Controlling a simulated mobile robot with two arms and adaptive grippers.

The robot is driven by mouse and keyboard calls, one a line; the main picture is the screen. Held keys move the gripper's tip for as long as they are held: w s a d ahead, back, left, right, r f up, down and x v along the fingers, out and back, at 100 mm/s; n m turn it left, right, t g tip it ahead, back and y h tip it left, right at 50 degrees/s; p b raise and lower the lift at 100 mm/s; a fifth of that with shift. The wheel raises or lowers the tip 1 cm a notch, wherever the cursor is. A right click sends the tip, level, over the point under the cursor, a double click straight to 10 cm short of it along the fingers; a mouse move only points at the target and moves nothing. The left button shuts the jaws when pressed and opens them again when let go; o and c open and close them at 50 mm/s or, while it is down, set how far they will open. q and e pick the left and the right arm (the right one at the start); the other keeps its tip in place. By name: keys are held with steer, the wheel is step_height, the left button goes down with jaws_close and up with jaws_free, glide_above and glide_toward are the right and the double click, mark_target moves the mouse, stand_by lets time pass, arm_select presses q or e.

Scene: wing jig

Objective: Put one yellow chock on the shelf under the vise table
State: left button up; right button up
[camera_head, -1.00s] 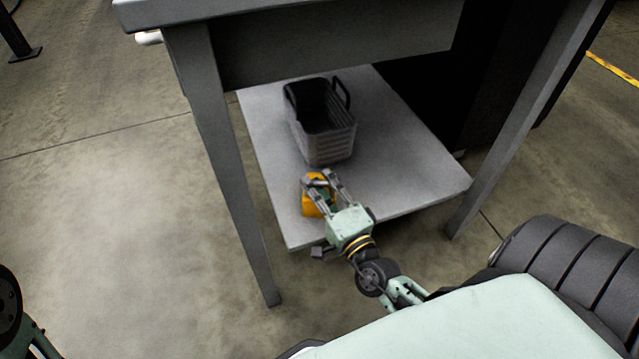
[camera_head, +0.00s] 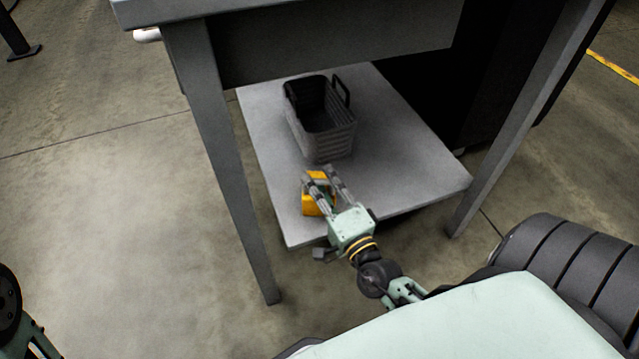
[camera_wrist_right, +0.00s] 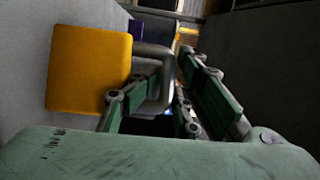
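The yellow chock (camera_head: 312,203) is on the grey shelf (camera_head: 390,165) under the vise table (camera_head: 330,55), near the shelf's front left corner. My right gripper (camera_head: 320,173) reaches in over the shelf's front edge, with its left finger partly in front of the chock. Whether the left finger touches the chock I cannot tell. My left gripper is out of view.
A dark basket (camera_head: 322,130) with a raised handle stands on the shelf behind the chock. Table legs (camera_head: 225,165) stand at the shelf's left and right (camera_head: 520,130). The shelf is bare to the right of the chock.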

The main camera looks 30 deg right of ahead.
steer(key=s+a, duration=0.1)
steer(key=s, duration=1)
steer(key=shift+s+a+f, duration=0.15)
steer(key=shift+s+f, duration=0.1)
steer(key=shift+f, duration=0.2)
steer(key=shift+s, duration=0.1)
